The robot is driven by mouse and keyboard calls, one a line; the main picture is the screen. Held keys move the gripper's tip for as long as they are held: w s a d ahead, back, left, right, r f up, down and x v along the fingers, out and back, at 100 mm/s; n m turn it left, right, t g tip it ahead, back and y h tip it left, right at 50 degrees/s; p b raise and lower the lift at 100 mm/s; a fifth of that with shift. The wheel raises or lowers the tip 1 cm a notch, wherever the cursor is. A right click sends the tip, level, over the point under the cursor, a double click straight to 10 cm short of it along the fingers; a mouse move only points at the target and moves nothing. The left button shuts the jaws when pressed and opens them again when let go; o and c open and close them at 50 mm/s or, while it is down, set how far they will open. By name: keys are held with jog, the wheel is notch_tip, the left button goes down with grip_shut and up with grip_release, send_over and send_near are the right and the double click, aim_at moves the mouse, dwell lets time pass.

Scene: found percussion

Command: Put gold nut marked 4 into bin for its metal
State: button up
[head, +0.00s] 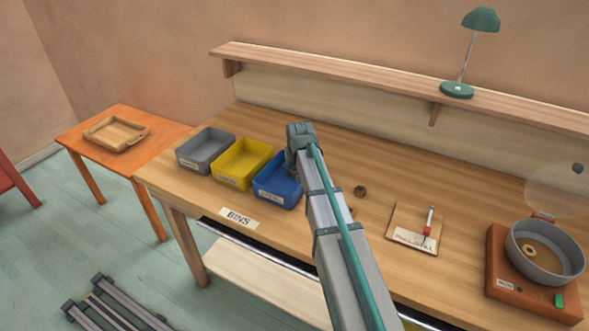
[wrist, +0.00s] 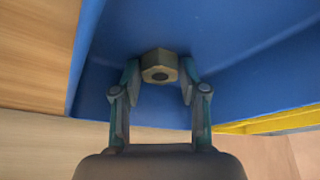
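My gripper (wrist: 160,82) is shut on a brownish-gold hex nut (wrist: 158,67), its fingertips at the nut's two sides. No number shows on this nut. In the wrist view the nut is in front of the blue bin's inner surface (wrist: 235,60). In the head view my gripper (head: 292,170) is at the blue bin (head: 273,198), and my arm hides part of the bin. The grey bin (head: 193,164) and yellow bin (head: 230,177) stand in a row to its left. The bin labels are too small to read surely.
A dark nut (head: 360,191) lies on the workbench (head: 400,180) right of my arm. A board (head: 402,222) holds a red-tipped tool. A round pan (head: 568,262) on an orange base holds a gold nut (head: 528,250). A shelf (head: 380,87) runs behind.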

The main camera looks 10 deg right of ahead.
jog(key=shift+r, duration=0.15)
jog(key=b+v, duration=0.2)
jog(key=v, duration=1)
jog(key=shift+r, duration=0.1)
